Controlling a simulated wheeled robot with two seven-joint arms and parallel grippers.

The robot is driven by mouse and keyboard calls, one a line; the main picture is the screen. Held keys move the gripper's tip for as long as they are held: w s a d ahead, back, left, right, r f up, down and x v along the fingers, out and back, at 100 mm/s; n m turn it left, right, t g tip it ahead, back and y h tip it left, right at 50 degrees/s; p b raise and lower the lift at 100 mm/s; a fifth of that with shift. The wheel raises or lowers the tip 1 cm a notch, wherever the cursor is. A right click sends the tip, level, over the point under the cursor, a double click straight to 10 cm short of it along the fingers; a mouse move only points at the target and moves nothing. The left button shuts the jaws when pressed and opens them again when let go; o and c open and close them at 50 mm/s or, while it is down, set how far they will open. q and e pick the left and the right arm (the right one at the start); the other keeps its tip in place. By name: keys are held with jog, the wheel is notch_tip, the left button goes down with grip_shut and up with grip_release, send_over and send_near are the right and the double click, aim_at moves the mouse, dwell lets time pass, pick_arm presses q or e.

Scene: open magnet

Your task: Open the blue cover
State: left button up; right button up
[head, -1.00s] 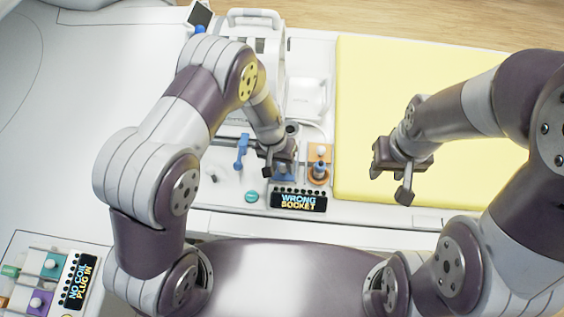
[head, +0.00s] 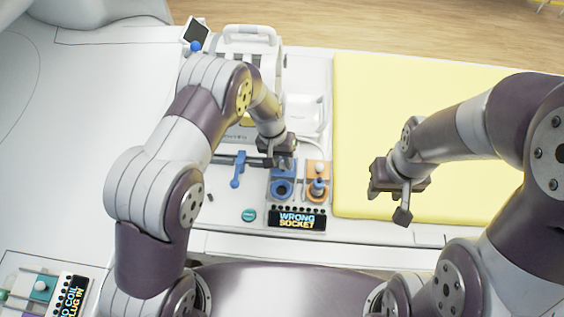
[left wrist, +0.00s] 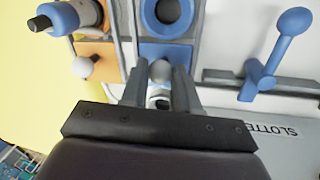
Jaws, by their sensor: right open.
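The blue cover (left wrist: 146,56) has a pale round knob (left wrist: 160,71) and lies behind a blue ring socket (left wrist: 168,12), whose round opening shows uncovered. The blue socket also shows in the head view (head: 282,188). My left gripper (left wrist: 160,82) has a finger on either side of the knob and appears shut on it; the exact contact is partly hidden. In the head view my left gripper (head: 281,160) is over the far end of the blue socket. My right gripper (head: 388,200) is open and empty over the yellow pad's near left edge.
To the right is an orange socket (head: 318,196) with a plug in it and its own pale knob. A blue lever (head: 238,172) stands left. A display (head: 297,218) reads "WRONG SOCKET". The yellow pad (head: 450,130) lies right, with free space above it.

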pick_arm(q)
jog(key=o, duration=0.3)
jog(key=shift+o, duration=0.2)
notch_tip(320, 180, up, 12)
jog(key=a+b, duration=0.2)
jog(key=b, duration=0.1)
jog(key=shift+w+a+r+b, duration=0.2)
jog(key=shift+w+r+b, duration=0.05)
jog(key=shift+w+b, duration=0.1)
jog(key=shift+s, duration=0.1)
jog(key=s+a+n+t+y+b, duration=0.1)
jog(key=s+a+n+y+b, duration=0.1)
jog(key=s+a, duration=1)
jog(key=s, duration=0.5)
jog(key=shift+s+a+t, duration=0.35)
jog(key=shift+t, duration=0.05)
